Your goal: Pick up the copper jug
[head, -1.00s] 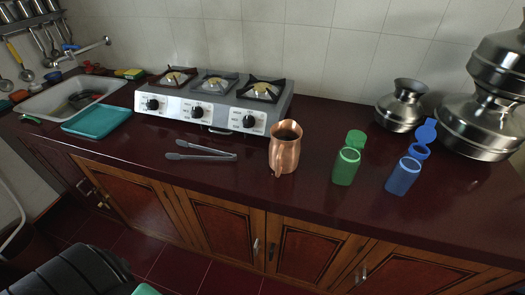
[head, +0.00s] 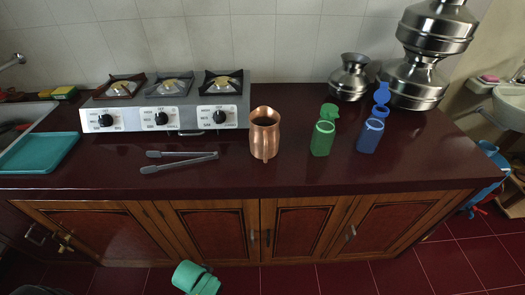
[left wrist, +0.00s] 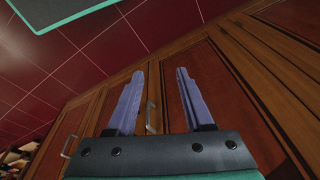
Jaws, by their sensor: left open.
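The copper jug (head: 265,134) stands upright on the dark red counter (head: 230,180), in front of the stove's right end. Its handle faces the front edge and its open top shows. My left gripper (left wrist: 160,73) is open and empty in the left wrist view, with wooden cabinet doors beyond its fingers. The jug is not in that view. In the head view the left gripper's fingers are not visible. My right gripper is in neither view.
Grey tongs (head: 180,161) lie left of the jug. Open green (head: 322,137) and blue (head: 369,135) bottles stand to its right. The stove (head: 165,108) is behind. Metal pots (head: 413,83) stand back right, a teal tray (head: 38,153) at left. The counter directly before the jug is clear.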

